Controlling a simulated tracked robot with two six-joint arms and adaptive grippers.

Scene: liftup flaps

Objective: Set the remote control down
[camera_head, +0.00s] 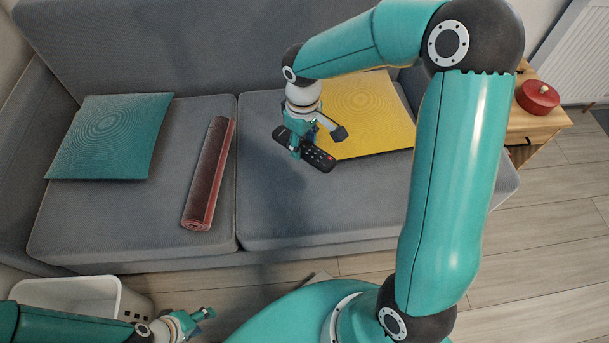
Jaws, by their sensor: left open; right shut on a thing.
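The black remote control (317,158) with light and red buttons is over the right seat cushion of the grey sofa (270,215), beside the front left edge of a yellow pillow. My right gripper (310,142) is shut on the remote control, and its fingers hide part of it. I cannot tell whether the remote control touches the cushion. My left gripper (205,320) is open and empty at the lower left, in front of the sofa and beside a white basket.
The yellow pillow (370,110) lies on the right cushion. A teal pillow (110,135) and a rolled red mat (208,175) lie on the left cushion. The white basket (75,290) stands on the floor. A wooden side table (540,122) with a red round object (537,96) is at right.

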